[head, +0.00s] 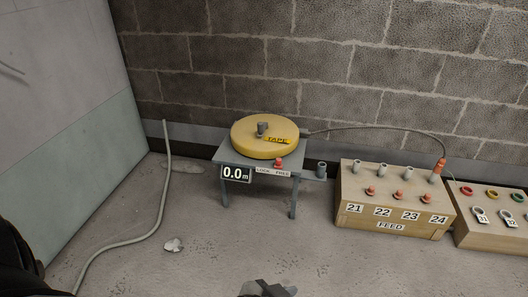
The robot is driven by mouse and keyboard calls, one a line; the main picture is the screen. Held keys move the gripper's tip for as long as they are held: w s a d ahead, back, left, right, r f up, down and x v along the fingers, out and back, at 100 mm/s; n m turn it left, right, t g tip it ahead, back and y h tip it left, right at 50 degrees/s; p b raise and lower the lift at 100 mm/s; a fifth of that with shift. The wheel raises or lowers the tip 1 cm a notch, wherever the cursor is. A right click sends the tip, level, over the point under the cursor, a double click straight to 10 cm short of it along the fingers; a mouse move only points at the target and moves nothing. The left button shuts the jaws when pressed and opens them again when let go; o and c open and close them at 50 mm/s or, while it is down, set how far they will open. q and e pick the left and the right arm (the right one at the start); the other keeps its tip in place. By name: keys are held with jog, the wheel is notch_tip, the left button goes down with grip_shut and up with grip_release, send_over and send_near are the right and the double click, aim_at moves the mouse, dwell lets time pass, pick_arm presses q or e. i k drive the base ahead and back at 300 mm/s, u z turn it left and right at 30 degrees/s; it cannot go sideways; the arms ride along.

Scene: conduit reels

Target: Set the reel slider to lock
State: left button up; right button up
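The yellow tape reel (265,136) lies flat on a small grey stand (229,155). The reel slider (278,163) has a red-orange knob at the stand's front edge, just above a white strip marked LOCK on the left and FREE on the right. The knob stands nearer the FREE end. A display (236,174) on the stand's front reads 0.0 m. A dark part of mine shows at the lower left corner.
A wooden FEED box (390,225) marked 21 to 24 stands right of the stand, with another box (492,235) beyond it. A cable (390,128) runs from the reel to an orange plug (440,165). A pale conduit (150,232) lies at left. Floor before the stand is mostly clear.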

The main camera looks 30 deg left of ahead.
aim_at(278, 165)
jog(key=z, duration=1.85)
jog(key=k, duration=1.15)
jog(key=u, duration=1.45)
jog(key=i, duration=1.5)
